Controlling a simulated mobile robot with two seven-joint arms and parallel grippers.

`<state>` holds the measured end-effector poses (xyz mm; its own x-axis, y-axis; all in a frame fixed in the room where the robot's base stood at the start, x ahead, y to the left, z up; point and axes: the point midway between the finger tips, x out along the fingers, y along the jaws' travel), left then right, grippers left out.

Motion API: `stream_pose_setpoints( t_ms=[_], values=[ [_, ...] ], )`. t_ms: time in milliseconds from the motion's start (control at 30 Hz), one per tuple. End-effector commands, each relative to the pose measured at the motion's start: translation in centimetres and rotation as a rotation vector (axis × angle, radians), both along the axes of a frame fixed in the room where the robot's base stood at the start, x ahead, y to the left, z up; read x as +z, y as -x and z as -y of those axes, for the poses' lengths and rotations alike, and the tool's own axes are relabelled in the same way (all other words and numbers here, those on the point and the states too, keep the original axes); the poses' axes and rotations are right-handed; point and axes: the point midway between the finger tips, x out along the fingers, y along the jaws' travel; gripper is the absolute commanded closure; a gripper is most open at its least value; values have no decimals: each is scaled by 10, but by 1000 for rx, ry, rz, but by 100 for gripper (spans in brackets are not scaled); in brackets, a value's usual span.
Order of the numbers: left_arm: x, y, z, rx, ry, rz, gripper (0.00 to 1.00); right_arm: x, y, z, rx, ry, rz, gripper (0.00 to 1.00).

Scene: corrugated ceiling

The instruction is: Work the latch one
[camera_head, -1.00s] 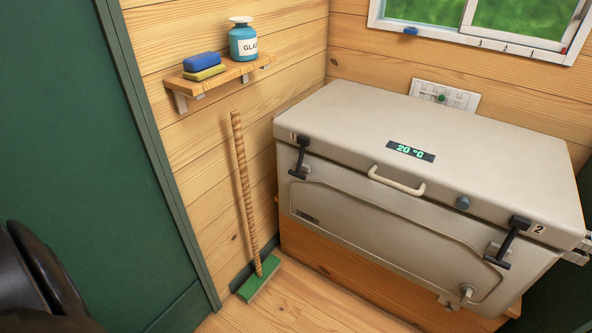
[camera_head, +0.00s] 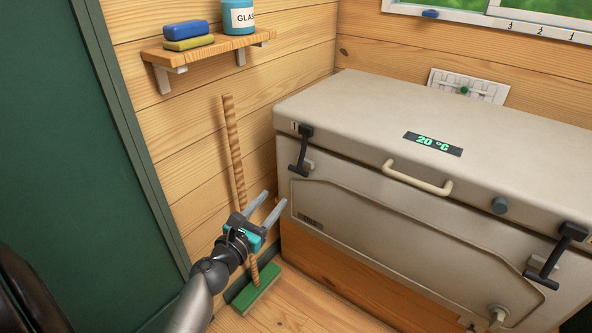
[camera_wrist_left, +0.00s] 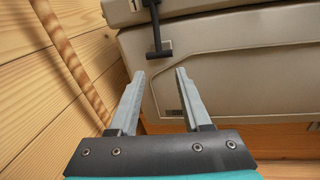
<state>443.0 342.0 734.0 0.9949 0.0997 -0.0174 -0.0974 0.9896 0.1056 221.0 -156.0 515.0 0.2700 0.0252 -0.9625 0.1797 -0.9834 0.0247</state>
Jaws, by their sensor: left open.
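The latch marked 1 (camera_head: 300,151) is a black T-shaped handle at the left end of the cooler's front. It hangs down from the lid (camera_head: 400,120) over the seam, with its crossbar against the lower body. In the left wrist view the latch (camera_wrist_left: 156,33) is ahead, above the fingertips. My left gripper (camera_head: 272,205) is open and empty, in front of and below the latch, apart from it. Its fingers also show in the left wrist view (camera_wrist_left: 160,75). A second black latch (camera_head: 557,256) is at the right end. My right gripper is not in view.
A broom (camera_head: 235,160) leans on the wooden wall behind my left gripper. A shelf (camera_head: 205,50) holds sponges (camera_head: 188,34) and a blue bottle (camera_head: 238,17). A green panel (camera_head: 70,140) stands at the left. The cooler handle (camera_head: 417,178) sticks out in front.

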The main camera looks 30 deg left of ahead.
Motion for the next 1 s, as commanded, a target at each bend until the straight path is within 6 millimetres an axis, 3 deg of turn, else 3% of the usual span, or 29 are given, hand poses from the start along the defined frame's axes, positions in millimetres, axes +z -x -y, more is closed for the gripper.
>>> stream_pose_setpoints(
  t_ms=[233,600,1000],
  values=[
    [7,-17,-4,3,34,25,52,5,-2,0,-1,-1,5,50],
    [6,-79,-11,4,29,23,52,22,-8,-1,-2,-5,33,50],
    [5,-136,-16,5,30,22,52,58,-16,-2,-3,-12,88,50]
  ],
)
